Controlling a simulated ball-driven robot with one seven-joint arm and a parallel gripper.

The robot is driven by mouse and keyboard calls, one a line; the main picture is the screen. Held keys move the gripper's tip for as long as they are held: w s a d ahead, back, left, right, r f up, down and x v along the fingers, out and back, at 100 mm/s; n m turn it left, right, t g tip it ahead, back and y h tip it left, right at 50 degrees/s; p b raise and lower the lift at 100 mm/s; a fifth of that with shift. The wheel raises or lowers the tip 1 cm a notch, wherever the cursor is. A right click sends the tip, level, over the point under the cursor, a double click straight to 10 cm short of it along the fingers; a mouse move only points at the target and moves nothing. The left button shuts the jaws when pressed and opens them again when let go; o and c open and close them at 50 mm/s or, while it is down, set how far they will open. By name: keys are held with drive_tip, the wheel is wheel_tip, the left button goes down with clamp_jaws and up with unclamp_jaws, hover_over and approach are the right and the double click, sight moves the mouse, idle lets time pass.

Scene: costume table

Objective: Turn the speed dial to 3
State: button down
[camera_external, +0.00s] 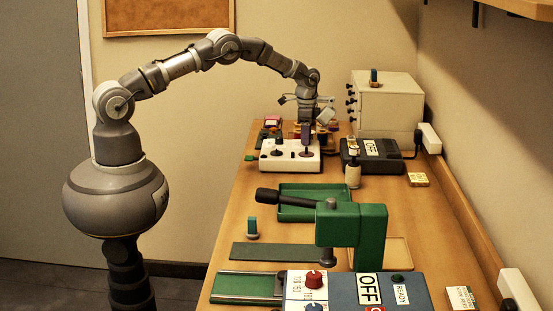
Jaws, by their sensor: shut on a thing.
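A white control box (276,165) stands toward the far end of the bench. A black knob (278,149) stands up on the left of its top. A dark round dial (305,154) is on the right of its top. My gripper (305,146) reaches straight down onto this dial and is shut on its upper part. The fingers hide most of the dial's grip. The dial's markings and pointer are too small to read, so I cannot tell its setting or whether it is the speed dial.
A black unit marked OFF (370,155) is right of the box, with a small bottle (352,172) in front. A pale cabinet (388,103) stands behind.

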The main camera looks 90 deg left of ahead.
drive_tip(key=n, duration=0.4)
drive_tip(key=shift+r+n+p, duration=0.1)
drive_tip(key=shift+n+p, duration=0.2)
drive_tip(key=n, duration=0.4)
drive_tip(key=shift+n, duration=0.3)
drive_tip(key=n, duration=0.4)
drive_tip(key=shift+n, duration=0.3)
drive_tip(key=n, duration=0.4)
drive_tip(key=shift+w+n+p, duration=0.1)
drive_tip(key=shift+n+p, duration=0.2)
drive_tip(key=shift+p, duration=0.05)
drive_tip(key=c, duration=0.8)
unclamp_jaws()
